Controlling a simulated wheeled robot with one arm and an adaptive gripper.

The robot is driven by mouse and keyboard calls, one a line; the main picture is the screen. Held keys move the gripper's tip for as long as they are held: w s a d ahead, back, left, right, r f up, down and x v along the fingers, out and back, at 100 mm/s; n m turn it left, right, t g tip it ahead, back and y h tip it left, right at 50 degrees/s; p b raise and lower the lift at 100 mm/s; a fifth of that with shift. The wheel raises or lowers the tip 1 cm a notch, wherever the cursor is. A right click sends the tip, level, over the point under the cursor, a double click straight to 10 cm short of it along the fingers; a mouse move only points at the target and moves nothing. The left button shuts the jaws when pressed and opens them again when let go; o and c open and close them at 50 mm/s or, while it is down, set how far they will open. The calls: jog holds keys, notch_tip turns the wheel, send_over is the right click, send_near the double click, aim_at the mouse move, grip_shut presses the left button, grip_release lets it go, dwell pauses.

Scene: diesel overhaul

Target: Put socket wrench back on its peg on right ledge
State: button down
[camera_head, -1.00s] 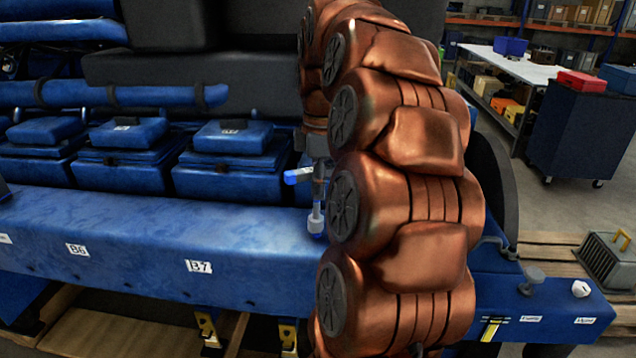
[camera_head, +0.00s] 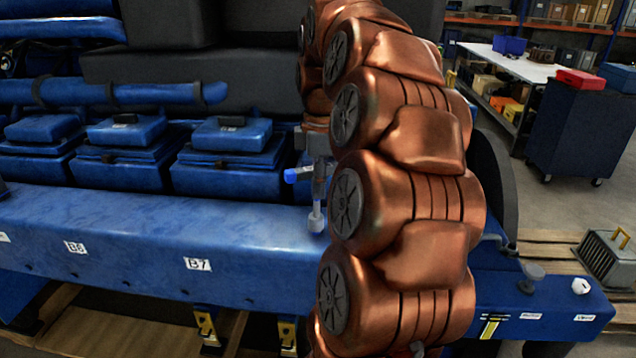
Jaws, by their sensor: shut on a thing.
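My gripper (camera_head: 318,168) is partly hidden behind my copper-coloured arm, above the blue engine's long front ledge. It is shut on a small tool, apparently the socket wrench (camera_head: 298,174). A blue piece with a pale end sticks out to the left, and a metal shaft with a pale round tip hangs below, over or against the ledge's top; contact cannot be told. The right ledge (camera_head: 545,310) is blue, at the lower right. It carries a grey round-topped peg (camera_head: 531,275), a white knob-like piece (camera_head: 580,286) and small front labels too small to read.
The long blue ledge (camera_head: 120,238) bears labels B6 and B7. Blue boxy covers (camera_head: 225,175) stand behind it. A grey case with a yellow handle (camera_head: 608,256) is beyond the right ledge. A blue cabinet (camera_head: 575,130) stands behind, with open floor in front.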

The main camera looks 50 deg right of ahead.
jog(key=shift+f+b, duration=0.4)
jog(key=shift+f, duration=0.35)
jog(key=c, duration=1.1)
grip_release()
jog(key=shift+o, duration=0.5)
jog(key=o, duration=0.5)
jog(key=shift+c, duration=0.2)
jog(key=shift+r, duration=0.1)
jog(key=shift+r+p, duration=1.05)
jog(key=shift+r, duration=3.35)
jog(key=shift+a, duration=0.15)
